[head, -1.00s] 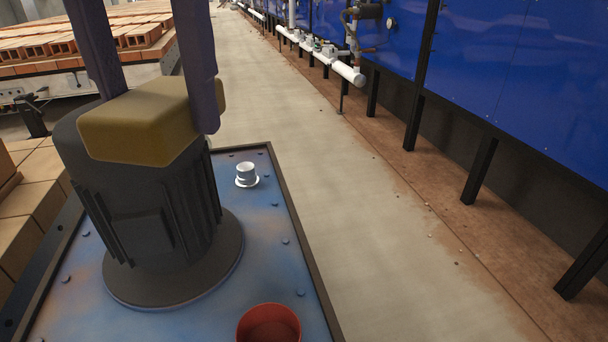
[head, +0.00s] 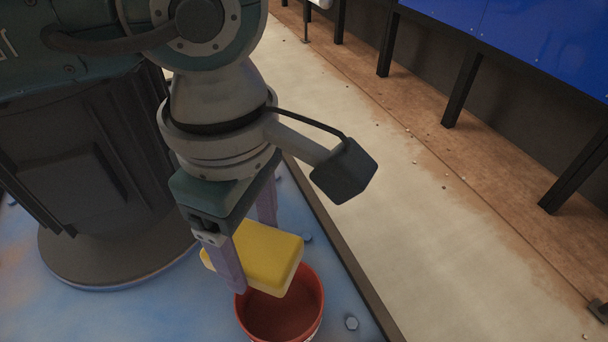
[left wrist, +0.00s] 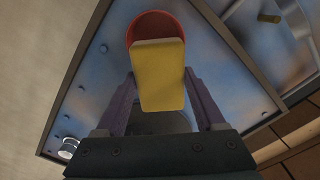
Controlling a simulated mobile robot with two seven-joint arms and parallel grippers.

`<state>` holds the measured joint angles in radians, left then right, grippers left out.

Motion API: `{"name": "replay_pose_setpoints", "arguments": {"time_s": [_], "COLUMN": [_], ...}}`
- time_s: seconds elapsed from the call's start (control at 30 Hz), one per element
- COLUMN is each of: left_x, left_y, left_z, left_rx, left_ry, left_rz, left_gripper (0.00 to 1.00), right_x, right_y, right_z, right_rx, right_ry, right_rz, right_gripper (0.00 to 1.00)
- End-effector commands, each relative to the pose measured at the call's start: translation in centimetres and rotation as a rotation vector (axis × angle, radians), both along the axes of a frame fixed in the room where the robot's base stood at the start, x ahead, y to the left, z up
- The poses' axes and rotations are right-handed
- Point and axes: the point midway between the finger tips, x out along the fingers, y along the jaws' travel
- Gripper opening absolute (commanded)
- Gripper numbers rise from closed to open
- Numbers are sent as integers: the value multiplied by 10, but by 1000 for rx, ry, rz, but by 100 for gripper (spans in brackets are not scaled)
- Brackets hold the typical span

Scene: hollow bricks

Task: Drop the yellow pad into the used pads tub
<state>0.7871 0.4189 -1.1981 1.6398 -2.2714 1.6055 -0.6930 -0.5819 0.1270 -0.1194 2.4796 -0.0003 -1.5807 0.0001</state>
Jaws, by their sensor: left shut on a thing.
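The yellow pad (head: 267,257) is a block held between the two purple-grey fingers of my left gripper (head: 248,240). The gripper is shut on it. The red tub (head: 309,318) stands on the blue plate, open at the top, and the pad hangs over its far left rim in the head view. In the left wrist view the pad (left wrist: 158,76) lies between the fingers (left wrist: 160,100) and covers much of the tub (left wrist: 151,20), whose rim shows behind the pad's far end. Whether pad and tub touch, I cannot tell. My right gripper is not in view.
The tub's blue bolted plate (head: 110,312) has a dark raised edge (head: 350,262). A dark ribbed round housing (head: 85,160) stands on the left. A white flanged fitting (left wrist: 68,147) shows in the left wrist view. Bare concrete floor (head: 400,210) lies to the right.

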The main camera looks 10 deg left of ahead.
Motion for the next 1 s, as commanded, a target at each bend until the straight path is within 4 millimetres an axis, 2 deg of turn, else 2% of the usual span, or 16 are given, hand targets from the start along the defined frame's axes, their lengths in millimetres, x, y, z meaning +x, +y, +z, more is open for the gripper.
{"name": "replay_pose_setpoints", "arguments": {"time_s": [0.5,0.83,0.87,1.0], "left_x": [0,0,0,0], "left_y": [0,0,0,0], "left_z": [-56,-58,-58,-58], "left_rx": [-1,0,0,0], "left_ry": [0,0,0,0], "left_rz": [2,1,1,1], "left_gripper": [19,19,72,88], "right_x": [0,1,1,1], "right_y": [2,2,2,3], "right_z": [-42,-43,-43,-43], "right_rx": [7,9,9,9], "right_ry": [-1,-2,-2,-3], "right_rz": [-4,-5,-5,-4], "right_gripper": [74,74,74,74]}}
